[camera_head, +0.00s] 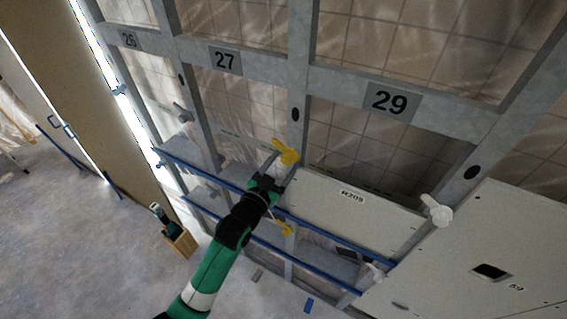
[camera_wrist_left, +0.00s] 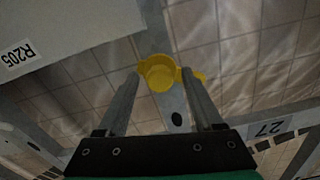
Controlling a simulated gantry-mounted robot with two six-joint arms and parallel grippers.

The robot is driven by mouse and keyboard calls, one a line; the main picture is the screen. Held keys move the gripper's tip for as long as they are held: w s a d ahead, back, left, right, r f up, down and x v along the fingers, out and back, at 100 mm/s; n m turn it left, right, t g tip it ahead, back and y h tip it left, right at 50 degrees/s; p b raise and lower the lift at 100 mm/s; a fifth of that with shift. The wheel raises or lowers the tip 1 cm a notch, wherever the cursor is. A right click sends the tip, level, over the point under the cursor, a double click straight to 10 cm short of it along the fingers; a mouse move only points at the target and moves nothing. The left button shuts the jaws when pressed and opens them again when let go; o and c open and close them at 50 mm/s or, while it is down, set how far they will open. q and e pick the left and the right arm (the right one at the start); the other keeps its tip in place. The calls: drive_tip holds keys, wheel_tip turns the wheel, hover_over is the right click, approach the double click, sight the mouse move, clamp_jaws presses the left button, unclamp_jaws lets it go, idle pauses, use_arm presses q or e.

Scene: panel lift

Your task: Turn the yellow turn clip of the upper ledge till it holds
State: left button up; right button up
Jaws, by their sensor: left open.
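The upper yellow turn clip (camera_head: 287,152) sits on a grey upright just above the upper blue-edged ledge (camera_head: 335,239). In the left wrist view the clip (camera_wrist_left: 158,72) shows its round yellow body between my fingertips, with a small yellow part past the right finger. My left gripper (camera_head: 279,166) is open at the clip, one finger on each side; I cannot tell whether they touch it. A pale panel marked R205 (camera_head: 325,203) stands beside the clip, above the upper ledge. A second yellow clip (camera_head: 283,228) is lower down, partly behind my arm. My right gripper is not in view.
White clips (camera_head: 437,210) sit on other uprights. A larger panel marked 59 (camera_head: 460,267) stands at the right. A wooden box (camera_head: 181,243) with a green-and-black tool is on the floor at left. Frame bars carry plates 26, 27 (camera_head: 225,60) and 29.

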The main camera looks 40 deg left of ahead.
use_arm(q)
clamp_jaws()
idle(0.4)
drive_tip(key=n+b, duration=0.1)
drive_tip(key=n, duration=0.4)
drive_tip(key=shift+n+b, duration=0.3)
drive_tip(key=shift+b, duration=0.1)
drive_tip(key=n+b, duration=0.1)
drive_tip(key=n, duration=0.5)
drive_tip(key=n+b, duration=0.1)
drive_tip(key=n, duration=0.5)
drive_tip(key=shift+n+b, duration=0.3)
drive_tip(key=shift+b, duration=0.05)
drive_tip(key=n, duration=0.5)
drive_tip(key=shift+d+n+b, duration=0.1)
drive_tip(key=shift+n+b, duration=0.2)
drive_tip(key=shift+b, duration=0.1)
